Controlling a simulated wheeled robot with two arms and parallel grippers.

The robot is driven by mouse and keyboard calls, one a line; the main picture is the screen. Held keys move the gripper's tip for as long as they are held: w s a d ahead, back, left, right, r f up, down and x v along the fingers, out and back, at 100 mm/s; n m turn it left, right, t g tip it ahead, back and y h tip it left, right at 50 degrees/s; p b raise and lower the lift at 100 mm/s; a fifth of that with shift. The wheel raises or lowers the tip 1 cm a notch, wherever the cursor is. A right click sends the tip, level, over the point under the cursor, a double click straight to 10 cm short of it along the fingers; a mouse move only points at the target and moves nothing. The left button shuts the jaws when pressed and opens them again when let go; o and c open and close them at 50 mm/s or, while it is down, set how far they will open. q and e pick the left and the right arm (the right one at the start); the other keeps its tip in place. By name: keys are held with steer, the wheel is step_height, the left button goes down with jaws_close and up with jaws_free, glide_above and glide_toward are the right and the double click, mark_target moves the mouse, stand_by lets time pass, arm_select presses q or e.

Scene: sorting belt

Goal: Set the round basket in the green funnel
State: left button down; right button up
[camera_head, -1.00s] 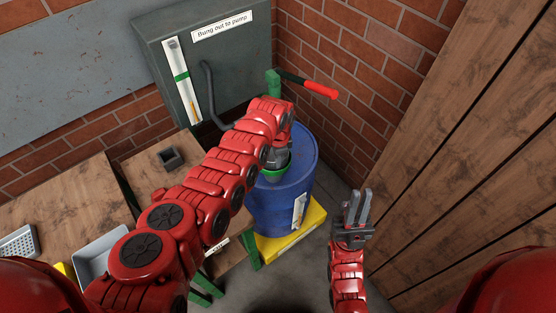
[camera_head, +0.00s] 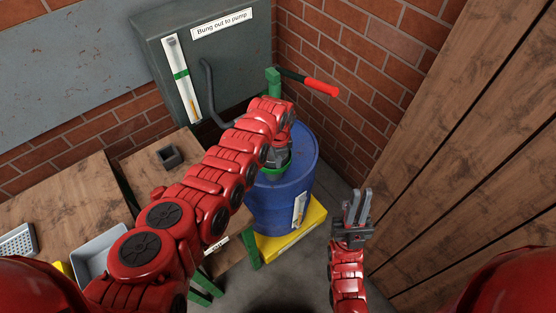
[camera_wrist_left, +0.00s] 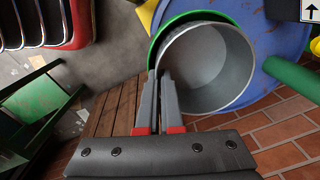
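The round basket (camera_wrist_left: 212,68) is a grey, open-topped cylinder in the left wrist view. The green funnel (camera_wrist_left: 183,19) shows as a curved rim along its upper left side, and the basket overlaps the funnel's mouth. I cannot tell how deep it sits. My left gripper (camera_wrist_left: 164,76) is shut on the basket's near wall, one finger on each side. In the head view the green funnel (camera_head: 272,172) is on top of the blue drum, with my left gripper (camera_head: 278,155) over it, mostly hiding the basket. My right gripper (camera_head: 362,193) is empty, its fingers slightly apart, right of the drum.
The blue drum (camera_head: 278,208) stands on a yellow base (camera_head: 290,240). A green pump with a red handle (camera_head: 321,88) rises behind the funnel. A wooden bench (camera_head: 70,205) with a grey bin (camera_head: 97,253) is at left. A plank wall (camera_head: 470,170) bounds the right.

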arm_select(q)
steer(key=c, duration=1)
jaws_free()
steer(key=shift+f, duration=0.1)
steer(key=c, duration=0.4)
steer(key=shift+c, duration=0.2)
steer(key=shift+r+p, duration=3.55)
steer(key=shift+r, duration=0.5)
